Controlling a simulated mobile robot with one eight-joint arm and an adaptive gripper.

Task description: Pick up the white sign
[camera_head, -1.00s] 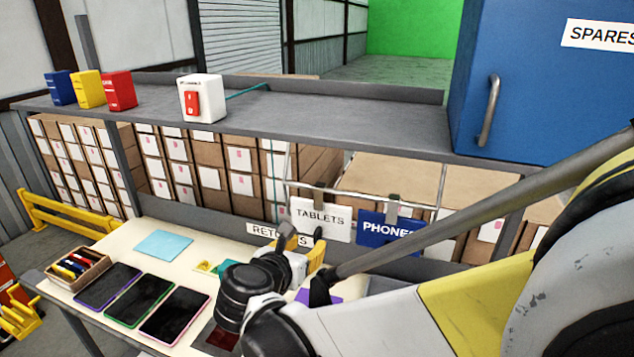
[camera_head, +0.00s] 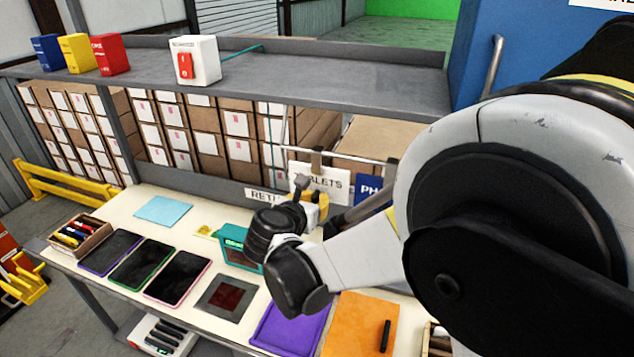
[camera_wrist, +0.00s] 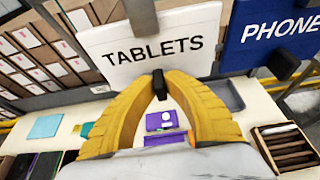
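The white sign lettered TABLETS (camera_head: 333,181) hangs by a dark clip from a metal rail below the grey shelf. In the wrist view the white sign (camera_wrist: 185,48) fills the upper middle, its face toward the camera. My gripper (camera_wrist: 160,82) has yellow fingers whose dark tips meet in front of the sign's lower edge. Nothing shows between the tips; contact with the sign cannot be told. In the head view my gripper (camera_head: 307,188) covers the sign's lower left part.
A blue PHONES sign (camera_wrist: 272,35) hangs just right of the white one. The cream table (camera_head: 200,232) below holds tablets, a purple tray (camera_head: 285,326) and an orange board (camera_head: 352,325). Stacked cartons (camera_head: 215,130) stand behind. The grey shelf (camera_head: 320,85) runs above.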

